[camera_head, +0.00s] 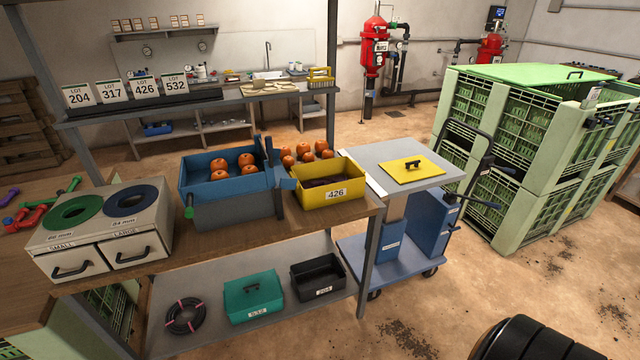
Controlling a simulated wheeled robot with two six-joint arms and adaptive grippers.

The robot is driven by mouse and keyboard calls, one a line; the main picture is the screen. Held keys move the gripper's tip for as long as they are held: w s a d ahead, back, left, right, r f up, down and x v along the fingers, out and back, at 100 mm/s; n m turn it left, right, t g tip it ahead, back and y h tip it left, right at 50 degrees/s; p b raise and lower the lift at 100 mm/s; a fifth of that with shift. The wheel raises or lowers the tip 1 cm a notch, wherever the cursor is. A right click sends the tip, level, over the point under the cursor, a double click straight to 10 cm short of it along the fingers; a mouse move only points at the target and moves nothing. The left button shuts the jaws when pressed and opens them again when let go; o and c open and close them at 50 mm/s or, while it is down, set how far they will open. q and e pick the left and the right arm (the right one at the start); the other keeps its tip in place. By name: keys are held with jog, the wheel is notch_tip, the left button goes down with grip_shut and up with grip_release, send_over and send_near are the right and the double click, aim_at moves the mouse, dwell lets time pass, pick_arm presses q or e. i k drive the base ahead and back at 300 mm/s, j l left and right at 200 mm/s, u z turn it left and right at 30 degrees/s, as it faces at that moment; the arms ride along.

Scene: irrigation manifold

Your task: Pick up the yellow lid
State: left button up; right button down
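The yellow lid (400,174) is a flat square plate with a black handle on top. It lies flat on the grey top of a cart (368,155), right of the workbench. Nothing covers it. A yellow bin labelled 426 (308,200) stands open on the bench to the left of the lid, with dark contents inside. Neither of my grippers shows in the head view.
A blue bin with orange round pieces (222,190) and a box with two round holes (105,225) stand on the bench. Green crates (545,130) stand right of the cart. A teal lidded bin (253,297) and a black bin (318,276) sit on the lower shelf.

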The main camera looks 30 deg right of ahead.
aim_at(407, 170)
jog(key=z, duration=1.8)
